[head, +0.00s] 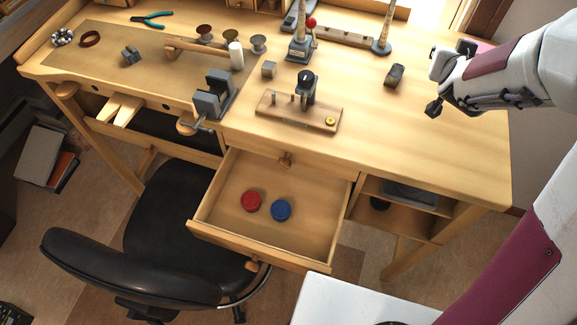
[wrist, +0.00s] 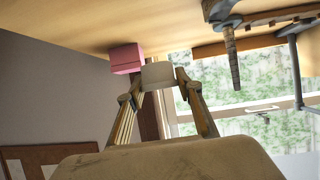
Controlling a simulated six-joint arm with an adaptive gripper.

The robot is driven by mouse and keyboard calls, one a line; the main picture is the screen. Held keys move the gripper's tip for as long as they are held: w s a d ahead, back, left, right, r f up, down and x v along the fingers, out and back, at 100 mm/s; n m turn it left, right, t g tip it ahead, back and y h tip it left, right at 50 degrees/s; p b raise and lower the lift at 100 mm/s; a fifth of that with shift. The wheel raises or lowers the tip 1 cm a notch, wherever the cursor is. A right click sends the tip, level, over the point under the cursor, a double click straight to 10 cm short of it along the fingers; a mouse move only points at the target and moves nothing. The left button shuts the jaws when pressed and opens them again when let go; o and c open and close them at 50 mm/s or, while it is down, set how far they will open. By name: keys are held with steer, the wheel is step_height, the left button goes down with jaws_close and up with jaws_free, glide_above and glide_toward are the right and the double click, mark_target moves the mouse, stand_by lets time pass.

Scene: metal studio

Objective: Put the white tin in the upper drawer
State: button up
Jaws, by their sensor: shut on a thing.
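In the wrist view a whitish tin (wrist: 157,76) sits between the two fingertips of my gripper (wrist: 158,84). In the head view my gripper (head: 436,85) is at the upper right, over the right part of the bench top; the tin is hard to separate from the pale wrist there. Below the bench top a drawer front with a round knob (head: 285,160) is shut. Under it an open drawer (head: 305,238) sticks out toward the chair. A red tin (head: 251,201) and a blue tin (head: 281,210) lie in this open drawer.
The bench top (head: 420,150) is clear at its right front. A dark small object (head: 394,75), a wooden board with a tool (head: 298,112) and a vise (head: 214,95) stand on it. A black chair (head: 150,250) is left of the open drawer. A pink box (wrist: 126,58) shows in the wrist view.

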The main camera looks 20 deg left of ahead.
steer(key=s+a+r+m+g+h, duration=0.1)
steer(key=a+r+m+h, duration=0.1)
steer(key=a+r, duration=0.4)
steer(key=s+a+r+m+h, duration=0.1)
steer(key=a+r+m+h, duration=0.15)
steer(key=a, duration=0.55)
steer(key=s+a+f+m+g+h, duration=0.1)
steer(key=s+a+f, duration=0.1)
steer(key=s, duration=0.4)
steer(key=s+a+f+m+g+h, duration=0.1)
steer(key=s+a+f+m, duration=0.1)
steer(key=s+f, duration=0.3)
steer(key=s+a+f+m+g+h, duration=0.1)
steer(key=s+a+f, duration=0.1)
steer(key=s, duration=0.6)
steer(key=shift+s+f+h, duration=0.2)
steer(key=shift+f, duration=0.25)
steer(key=shift+s+f+h, duration=0.15)
steer(key=shift+f, duration=0.3)
steer(key=s+f+m, duration=0.1)
steer(key=s+f, duration=0.4)
steer(key=s, duration=0.5)
steer(key=shift+g+h, duration=0.3)
steer(key=shift+g, duration=0.1)
steer(key=shift+a+f, duration=0.1)
steer(key=shift+f, duration=0.05)
step_height(320, 180, down, 14)
